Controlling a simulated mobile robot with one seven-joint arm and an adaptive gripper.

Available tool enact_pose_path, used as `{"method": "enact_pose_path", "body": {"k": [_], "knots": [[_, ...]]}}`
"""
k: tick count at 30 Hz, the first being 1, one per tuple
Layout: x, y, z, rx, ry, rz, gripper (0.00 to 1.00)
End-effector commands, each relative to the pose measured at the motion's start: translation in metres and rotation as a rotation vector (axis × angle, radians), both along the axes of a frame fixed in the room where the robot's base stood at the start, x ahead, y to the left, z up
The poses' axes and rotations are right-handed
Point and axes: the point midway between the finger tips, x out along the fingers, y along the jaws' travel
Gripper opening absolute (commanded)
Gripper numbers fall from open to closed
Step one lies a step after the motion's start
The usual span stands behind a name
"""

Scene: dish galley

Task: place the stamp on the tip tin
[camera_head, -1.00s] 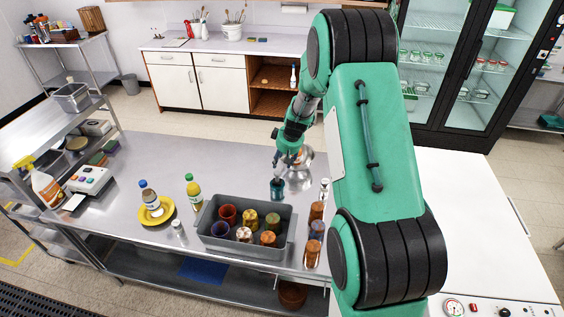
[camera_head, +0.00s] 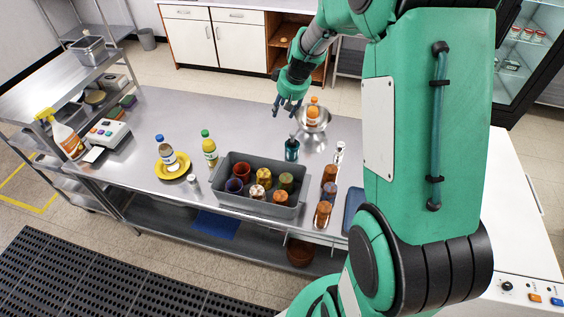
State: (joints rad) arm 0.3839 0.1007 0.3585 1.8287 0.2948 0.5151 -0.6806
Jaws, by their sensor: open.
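A teal can-shaped thing (camera_head: 291,152), which looks like the tip tin, stands on the steel table left of the metal bowl. A small dark upright piece (camera_head: 292,138), which looks like the stamp, stands on its top. It is too small to tell for sure whether the two are separate. My gripper (camera_head: 287,108) is open with nothing between its fingers. It is above and behind the tin, apart from it.
A metal bowl (camera_head: 323,121) with an orange bottle (camera_head: 313,108) is just right of my gripper. A grey bin (camera_head: 237,197) of cups stands in front. Jars (camera_head: 325,205) line the right side. A yellow plate (camera_head: 181,171) with a bottle is left. The table's back left is clear.

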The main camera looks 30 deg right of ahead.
Motion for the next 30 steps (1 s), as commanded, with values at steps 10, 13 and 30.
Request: {"method": "enact_pose_path", "body": {"k": [10, 13, 30], "knots": [[-0.067, 0.086, 0.1, 0.009, -0.027, 0.008, 0.43], [-0.091, 0.107, 0.122, 0.011, -0.033, 0.006, 0.43], [-0.252, 0.198, 0.197, 0.017, -0.075, -0.017, 0.43]]}}
